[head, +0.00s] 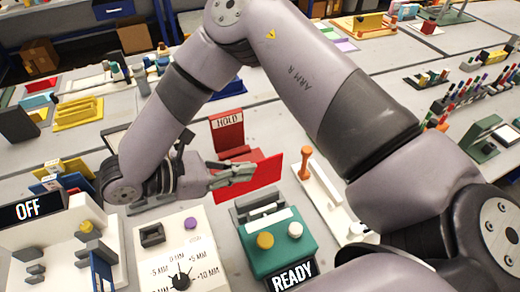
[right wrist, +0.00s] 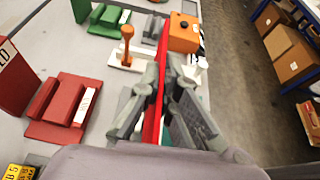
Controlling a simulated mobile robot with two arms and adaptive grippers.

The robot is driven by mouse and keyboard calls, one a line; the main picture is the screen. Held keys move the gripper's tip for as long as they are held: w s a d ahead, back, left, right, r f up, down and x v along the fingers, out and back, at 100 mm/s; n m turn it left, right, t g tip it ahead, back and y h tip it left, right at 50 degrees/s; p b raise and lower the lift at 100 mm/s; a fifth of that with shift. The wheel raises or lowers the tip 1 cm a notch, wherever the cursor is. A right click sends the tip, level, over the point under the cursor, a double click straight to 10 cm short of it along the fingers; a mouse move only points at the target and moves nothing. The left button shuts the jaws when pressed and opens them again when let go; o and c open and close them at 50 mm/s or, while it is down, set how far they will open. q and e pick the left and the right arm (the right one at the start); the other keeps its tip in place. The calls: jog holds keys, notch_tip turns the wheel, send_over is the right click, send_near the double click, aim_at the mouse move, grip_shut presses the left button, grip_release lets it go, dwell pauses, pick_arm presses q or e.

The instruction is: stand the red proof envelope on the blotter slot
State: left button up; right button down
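My right gripper (head: 232,176) is shut on the red proof envelope (head: 266,172), a thin flat red panel held upright. In the right wrist view the envelope (right wrist: 162,80) runs edge-on between the fingers of the gripper (right wrist: 163,88). In the head view the envelope is in front of a red stand marked HOLD (head: 227,130) and left of a white base with an orange-handled tool (head: 306,165). I take this white base for the blotter; it also shows in the right wrist view (right wrist: 122,66). I cannot make out its slot clearly. My left gripper is not in view.
A green box (head: 282,246) with a READY sign stands in front of the envelope. A white dial panel (head: 205,262) is to its left. In the right wrist view an orange box (right wrist: 183,32) is close beyond the envelope, near the table edge.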

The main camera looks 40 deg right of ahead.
jog(key=w+d+r, duration=0.2)
jog(key=d+r, duration=0.2)
jog(key=d, duration=0.1)
notch_tip(320, 180, down, 20)
jog(key=shift+a+b, duration=0.1)
jog(key=shift+b, duration=0.55)
jog(key=shift+s, duration=0.1)
jog(key=c, duration=2.3)
grip_release()
jog(key=shift+f, duration=0.15)
jog(key=o, duration=0.5)
